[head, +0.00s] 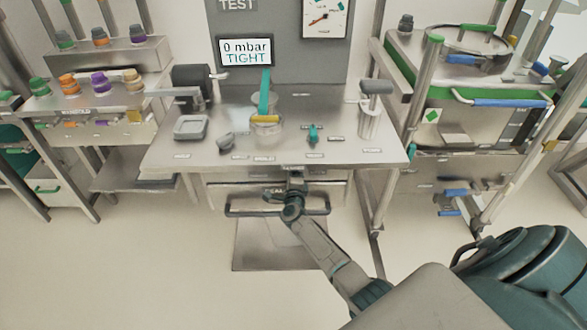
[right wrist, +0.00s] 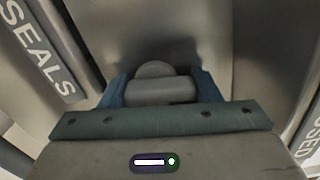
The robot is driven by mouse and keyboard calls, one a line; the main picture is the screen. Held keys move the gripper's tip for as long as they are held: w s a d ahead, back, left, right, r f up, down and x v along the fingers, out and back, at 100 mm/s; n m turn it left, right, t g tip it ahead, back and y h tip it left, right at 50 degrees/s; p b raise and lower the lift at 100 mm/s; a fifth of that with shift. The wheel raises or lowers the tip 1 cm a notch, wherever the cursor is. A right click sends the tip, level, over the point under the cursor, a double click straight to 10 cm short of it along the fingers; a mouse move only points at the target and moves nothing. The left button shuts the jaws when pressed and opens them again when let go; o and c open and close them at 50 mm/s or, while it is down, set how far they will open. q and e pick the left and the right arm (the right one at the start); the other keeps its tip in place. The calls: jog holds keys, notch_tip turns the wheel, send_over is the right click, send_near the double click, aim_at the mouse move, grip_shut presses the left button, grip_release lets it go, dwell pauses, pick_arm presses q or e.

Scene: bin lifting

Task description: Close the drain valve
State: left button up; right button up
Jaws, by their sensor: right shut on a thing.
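My right gripper (head: 295,178) reaches up from the lower right to the front edge of the test bench (head: 190,160), above the drawer handle (head: 240,210). In the right wrist view its blue fingers (right wrist: 158,90) are shut on a grey rounded handle (right wrist: 158,90), one finger on each side. A label ending in "OSED" (right wrist: 312,130) is at the right, so the handle appears to be the drain valve's; I cannot be sure. In the head view the gripper hides this handle. My left gripper is not in view.
A "SEALS" label (right wrist: 40,50) is at the left. The bench display (head: 245,51) reads "0 mbar TIGHT". A teal clamp strap (head: 265,93), a grey knob (head: 225,142) and a small teal part (head: 313,133) are on the bench.

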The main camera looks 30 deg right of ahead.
jog(key=shift+n+p, duration=0.45)
jog(key=shift+n, duration=0.45)
jog(key=o, duration=1)
jog(key=shift+a, duration=0.1)
jog(key=v, duration=1)
jog(key=shift+s+a, duration=0.25)
jog(key=shift+f, duration=0.1)
